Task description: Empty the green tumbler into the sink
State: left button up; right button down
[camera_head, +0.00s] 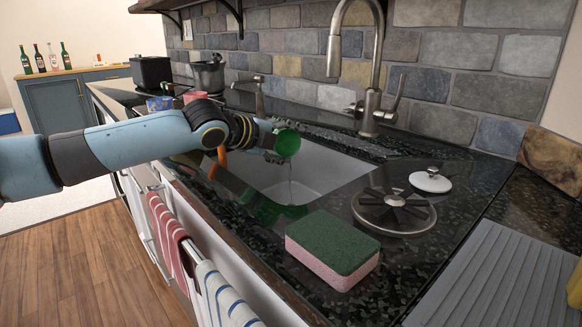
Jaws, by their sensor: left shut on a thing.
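My left gripper (272,138) reaches over the sink from the left and is shut on the green tumbler (288,143). The tumbler is tipped well over, with its round end toward the camera. A thin, clear streak drops from below it toward the sink (325,172), a white basin set in the dark counter. A green patch (268,212) shows at the sink's near edge; I cannot tell whether it is liquid or a reflection. The gripper fingers are partly hidden behind the tumbler. My right gripper is not in view.
The tall faucet (370,100) stands behind the sink. A green and pink sponge (332,249), a dark strainer (394,211) and a white lid (430,181) lie on the counter to the right. An orange object (222,157) shows under my left wrist.

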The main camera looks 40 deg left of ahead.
pick_arm(q)
jog(key=shift+s+d+m+t+y, duration=0.1)
jog(key=shift+d+m+t+y, duration=0.25)
jog(key=shift+m+t+y, duration=0.25)
dwell(0.9)
jog(key=shift+m, duration=0.3)
